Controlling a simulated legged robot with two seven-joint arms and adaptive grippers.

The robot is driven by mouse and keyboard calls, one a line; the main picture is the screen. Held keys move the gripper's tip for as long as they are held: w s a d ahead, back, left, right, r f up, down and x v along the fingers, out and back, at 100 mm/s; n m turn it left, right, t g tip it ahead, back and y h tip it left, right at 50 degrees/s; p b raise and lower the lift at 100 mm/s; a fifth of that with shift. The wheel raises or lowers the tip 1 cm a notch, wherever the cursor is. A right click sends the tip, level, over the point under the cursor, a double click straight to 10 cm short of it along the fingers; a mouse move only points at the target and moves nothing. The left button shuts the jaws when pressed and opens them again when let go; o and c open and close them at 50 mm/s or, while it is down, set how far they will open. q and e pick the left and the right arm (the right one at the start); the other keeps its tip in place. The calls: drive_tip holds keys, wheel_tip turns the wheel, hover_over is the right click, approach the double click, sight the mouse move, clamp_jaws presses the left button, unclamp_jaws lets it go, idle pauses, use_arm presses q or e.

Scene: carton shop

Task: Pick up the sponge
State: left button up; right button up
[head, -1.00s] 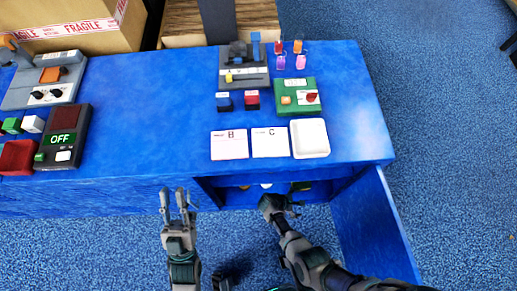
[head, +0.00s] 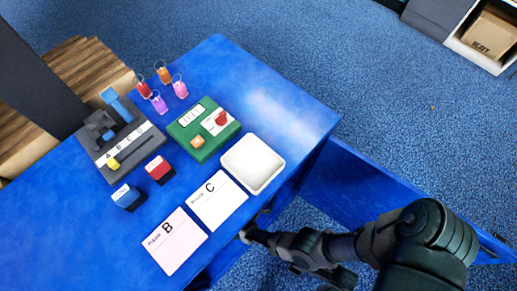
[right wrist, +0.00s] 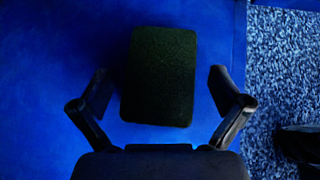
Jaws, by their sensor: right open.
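The sponge (right wrist: 160,62) is a dark green block lying flat on a blue surface in the right wrist view. My right gripper (right wrist: 159,92) is open, with one finger on each side of the sponge and a gap on both sides. In the head view the right gripper (head: 248,230) reaches in under the table's front edge, mostly hidden. The sponge is hidden there. My left gripper is out of the head view.

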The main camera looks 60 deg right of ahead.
drive_tip(key=shift+r, duration=0.1)
drive_tip(key=shift+a, duration=0.1)
drive_tip(key=c, duration=0.8)
